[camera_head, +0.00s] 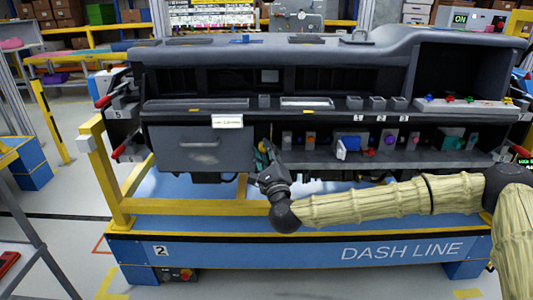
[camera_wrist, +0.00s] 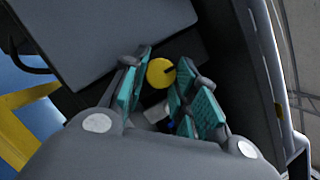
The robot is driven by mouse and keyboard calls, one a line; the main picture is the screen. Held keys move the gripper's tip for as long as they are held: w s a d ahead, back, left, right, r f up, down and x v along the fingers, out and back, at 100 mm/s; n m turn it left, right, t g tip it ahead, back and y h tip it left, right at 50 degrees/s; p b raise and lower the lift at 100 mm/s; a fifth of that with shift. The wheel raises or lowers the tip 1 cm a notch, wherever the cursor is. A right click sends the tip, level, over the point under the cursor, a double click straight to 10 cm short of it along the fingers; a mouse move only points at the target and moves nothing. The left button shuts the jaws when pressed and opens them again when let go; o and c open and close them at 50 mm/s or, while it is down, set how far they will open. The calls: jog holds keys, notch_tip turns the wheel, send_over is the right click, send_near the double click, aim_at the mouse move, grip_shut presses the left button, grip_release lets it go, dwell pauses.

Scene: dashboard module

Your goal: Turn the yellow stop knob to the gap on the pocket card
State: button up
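The yellow stop knob (camera_wrist: 160,73) is a round yellow disc with a short dark mark at its right side in the wrist view. My gripper (camera_wrist: 164,76) has its teal-padded fingers apart, one on each side of the knob; I cannot tell whether the pads touch it. In the head view my gripper (camera_head: 264,152) reaches up into the dashboard's lower opening, just right of the closed glovebox panel, and largely hides the knob. I cannot make out the pocket card with its gap for certain. A white label card (camera_head: 227,121) hangs above the glovebox panel, its text too small to read.
The glovebox panel (camera_head: 198,149) is close to my gripper on the left. Several coloured knobs and switches, including a purple knob (camera_head: 389,140), line the lower shelf at right. The dashboard (camera_head: 270,52) stands over a yellow and blue frame (camera_head: 300,250).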

jog(key=shift+d+r+n+g+y+p, duration=0.15)
jog(key=shift+n+g+p, duration=0.6)
jog(key=shift+n+p, duration=1)
jog(key=shift+a+r+n+g+y+p, duration=0.15)
jog(key=shift+n+g+p, duration=0.7)
jog(key=shift+n, duration=1.6)
jog(key=shift+d+r+n+g+y+p, duration=0.2)
jog(key=shift+n+g+p, duration=0.4)
jog(key=shift+n+p, duration=1.2)
jog(key=shift+a+n+b, duration=0.1)
jog(key=shift+n+b, duration=0.2)
jog(key=shift+n, duration=0.1)
jog(key=shift+f, duration=0.1)
jog(key=o, duration=1)
jog(key=v, duration=1.2)
